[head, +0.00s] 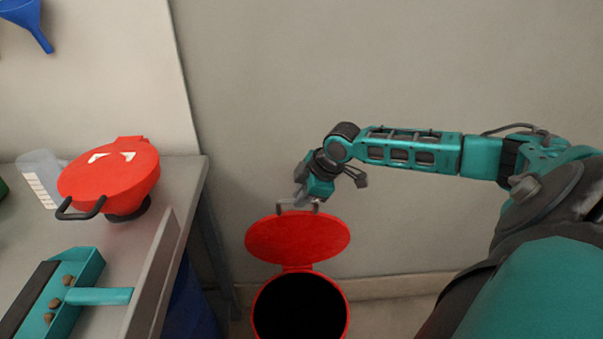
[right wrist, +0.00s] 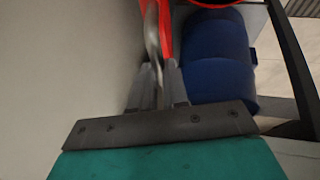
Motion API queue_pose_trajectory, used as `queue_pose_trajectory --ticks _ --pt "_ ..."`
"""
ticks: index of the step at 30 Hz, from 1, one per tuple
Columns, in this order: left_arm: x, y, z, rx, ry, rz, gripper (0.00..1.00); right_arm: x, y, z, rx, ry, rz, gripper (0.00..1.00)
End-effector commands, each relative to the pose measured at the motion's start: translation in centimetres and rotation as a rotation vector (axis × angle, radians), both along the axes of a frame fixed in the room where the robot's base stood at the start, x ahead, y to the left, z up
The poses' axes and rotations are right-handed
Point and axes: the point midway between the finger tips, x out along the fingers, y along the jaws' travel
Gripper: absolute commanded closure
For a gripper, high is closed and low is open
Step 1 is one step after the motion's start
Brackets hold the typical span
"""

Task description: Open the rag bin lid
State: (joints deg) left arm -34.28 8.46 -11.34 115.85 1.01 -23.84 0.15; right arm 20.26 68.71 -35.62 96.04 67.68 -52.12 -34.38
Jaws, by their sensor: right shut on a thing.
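The rag bin (head: 343,313) is a red round bin on the floor by the wall, with a dark inside showing. Its red lid (head: 297,240) is swung up and back, away from the opening. My right gripper (head: 299,201) is at the lid's grey handle (head: 283,208), at the top edge of the raised lid, and is shut on it. In the right wrist view the fingers (right wrist: 155,88) close around the grey handle (right wrist: 152,40), with a strip of red lid beside it. My left gripper is not in view.
A grey table (head: 190,175) stands at the left, with a red lidded container (head: 112,178), a clear measuring cup (head: 38,172) and a teal tool (head: 85,290). A blue drum (head: 188,305) is under it, close left of the bin. The wall is right behind the lid.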

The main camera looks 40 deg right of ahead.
Motion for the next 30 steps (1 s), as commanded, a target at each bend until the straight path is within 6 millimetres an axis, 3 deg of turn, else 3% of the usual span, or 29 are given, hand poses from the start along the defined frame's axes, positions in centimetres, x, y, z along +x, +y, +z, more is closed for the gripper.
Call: queue_pose_trajectory --ticks 1,6,17,18,24,30 --pt "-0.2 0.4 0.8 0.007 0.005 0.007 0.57 -0.7 0.5 0.3 0.001 0.009 0.002 1.00" --pt "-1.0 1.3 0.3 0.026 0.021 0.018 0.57 -1.8 1.4 -0.3 0.003 0.005 0.001 1.00" --pt "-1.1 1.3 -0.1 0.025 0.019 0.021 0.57 -1.9 1.6 -0.6 0.003 0.001 0.001 1.00" --pt "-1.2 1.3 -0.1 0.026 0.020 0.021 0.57 -1.9 1.6 -0.6 0.003 0.001 0.001 0.83" --pt "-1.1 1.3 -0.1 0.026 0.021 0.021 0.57 -1.9 1.6 -0.6 0.003 0.000 0.000 0.64" --pt "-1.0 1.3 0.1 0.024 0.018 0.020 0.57 -1.8 1.6 -0.6 0.003 0.000 0.000 0.60"
